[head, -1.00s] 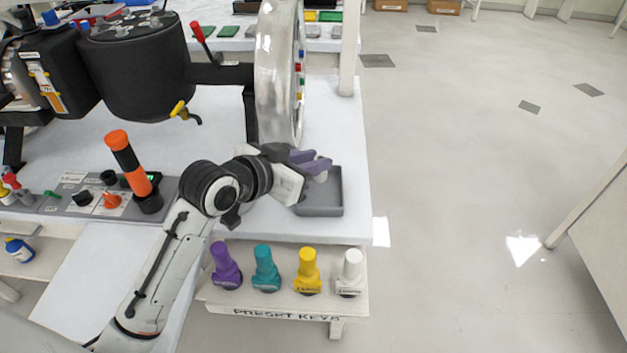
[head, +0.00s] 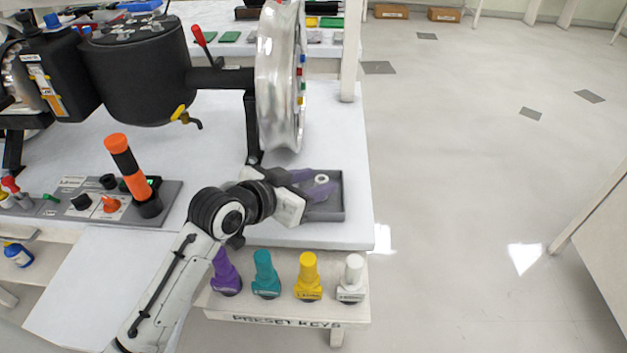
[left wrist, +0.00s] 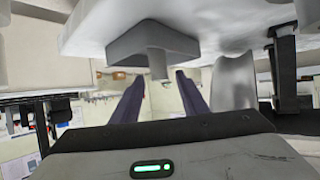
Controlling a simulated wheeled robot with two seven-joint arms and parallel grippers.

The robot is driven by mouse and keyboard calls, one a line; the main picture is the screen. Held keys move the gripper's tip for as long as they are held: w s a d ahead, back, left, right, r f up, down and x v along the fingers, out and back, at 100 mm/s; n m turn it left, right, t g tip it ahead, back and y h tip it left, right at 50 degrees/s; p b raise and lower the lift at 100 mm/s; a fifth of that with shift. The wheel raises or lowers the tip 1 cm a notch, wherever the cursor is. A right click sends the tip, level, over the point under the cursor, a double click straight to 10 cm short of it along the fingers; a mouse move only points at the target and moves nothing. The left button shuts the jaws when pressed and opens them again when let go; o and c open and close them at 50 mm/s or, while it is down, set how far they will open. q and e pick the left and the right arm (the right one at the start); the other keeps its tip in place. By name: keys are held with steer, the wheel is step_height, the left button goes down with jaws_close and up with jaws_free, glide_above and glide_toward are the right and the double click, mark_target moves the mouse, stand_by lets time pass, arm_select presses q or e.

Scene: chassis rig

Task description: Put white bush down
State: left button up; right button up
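The white bush (head: 321,180) is a small ring-shaped piece in the grey tray (head: 336,208) at the table's right front corner. My left gripper (head: 322,181) is over the tray, with its purple fingers apart on either side of the bush. In the left wrist view, which looks upside down, the open fingers (left wrist: 160,100) show with a gap between them. The bush (left wrist: 157,65) stands against the tray (left wrist: 150,40) there, in line with the gap and looking grey in shade. My right gripper is in no view.
A silver wheel rim (head: 281,75) on a black stand is just behind the tray. A control panel (head: 95,203) with an orange-black post is to the left. Purple, teal, yellow and white preset keys (head: 351,278) stand on a lower front shelf. Floor to the right is clear.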

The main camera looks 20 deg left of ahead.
arm_select(q)
steer(key=shift+r, duration=0.1)
steer(key=shift+s+a+r, duration=0.1)
steer(key=shift+r, duration=0.1)
steer(key=p+v, duration=0.1)
steer(key=v, duration=1)
steer(key=shift+s, duration=0.3)
steer(key=shift+a+r, duration=0.1)
